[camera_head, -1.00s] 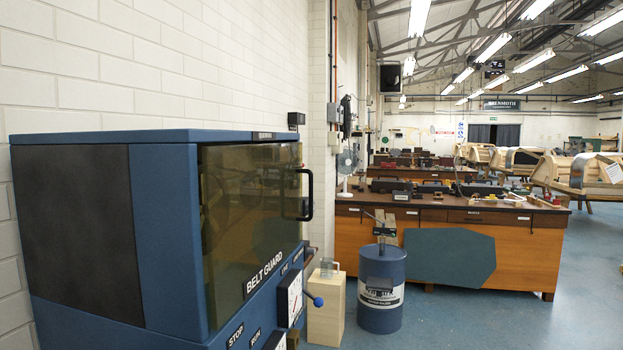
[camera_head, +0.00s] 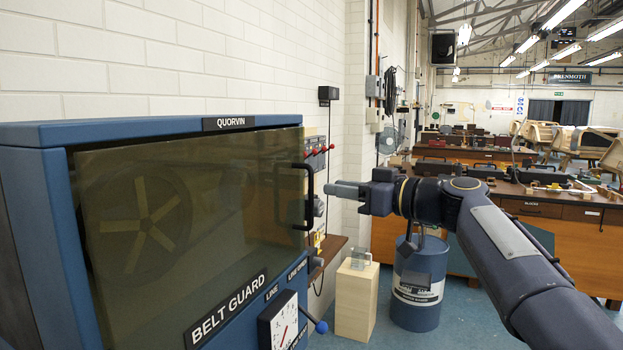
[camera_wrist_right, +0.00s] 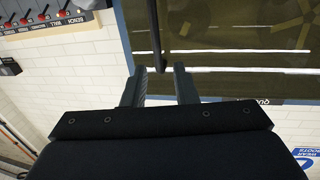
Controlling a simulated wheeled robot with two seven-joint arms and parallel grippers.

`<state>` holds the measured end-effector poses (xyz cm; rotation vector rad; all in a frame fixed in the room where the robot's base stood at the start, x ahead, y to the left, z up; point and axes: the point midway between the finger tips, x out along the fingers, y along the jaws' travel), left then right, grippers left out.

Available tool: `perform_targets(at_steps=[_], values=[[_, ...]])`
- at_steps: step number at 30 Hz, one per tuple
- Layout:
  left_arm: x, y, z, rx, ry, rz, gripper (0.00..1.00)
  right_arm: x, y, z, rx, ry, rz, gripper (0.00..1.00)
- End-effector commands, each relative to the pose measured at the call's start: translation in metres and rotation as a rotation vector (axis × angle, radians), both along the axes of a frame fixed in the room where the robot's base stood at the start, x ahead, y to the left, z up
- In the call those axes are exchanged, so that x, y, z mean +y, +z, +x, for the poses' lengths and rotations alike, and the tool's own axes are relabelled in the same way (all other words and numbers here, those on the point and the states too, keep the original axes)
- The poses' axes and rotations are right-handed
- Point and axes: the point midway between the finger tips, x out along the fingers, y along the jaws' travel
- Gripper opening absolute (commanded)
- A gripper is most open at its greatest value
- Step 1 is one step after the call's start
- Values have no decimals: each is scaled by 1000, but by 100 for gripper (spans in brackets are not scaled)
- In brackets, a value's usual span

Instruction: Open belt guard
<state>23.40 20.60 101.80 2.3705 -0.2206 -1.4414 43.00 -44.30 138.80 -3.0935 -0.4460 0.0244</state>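The belt guard (camera_head: 235,215) is a tinted, see-through panel on the front of a blue machine, with a spoked wheel dimly visible behind it. It looks closed. Its black vertical bar handle (camera_head: 309,197) is at the panel's right edge. My right gripper (camera_head: 333,189) comes in from the right, its fingertips just right of the handle and seemingly short of it. In the right wrist view, the fingers of my right gripper (camera_wrist_right: 158,78) are apart with nothing gripped. The handle (camera_wrist_right: 154,35) ends near the gap between the fingertips. My left gripper is not in view.
A gauge (camera_head: 283,324) and a blue-knobbed lever (camera_head: 321,327) sit below the guard. A pale wooden block (camera_head: 356,300) and a blue drum (camera_head: 417,285) stand to the right. Red-knobbed levers (camera_head: 319,150) are on the wall behind. Workbenches fill the back.

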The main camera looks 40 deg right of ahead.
Motion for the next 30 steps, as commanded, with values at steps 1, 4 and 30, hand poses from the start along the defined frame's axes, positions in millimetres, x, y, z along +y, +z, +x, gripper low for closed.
perform_targets(at_steps=[1,4,30], values=[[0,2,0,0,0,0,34,-3,4,4,-11,-3,-10,26],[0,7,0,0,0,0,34,-1,8,14,-20,-4,-14,26],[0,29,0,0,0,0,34,18,5,74,-17,-5,-14,12]])
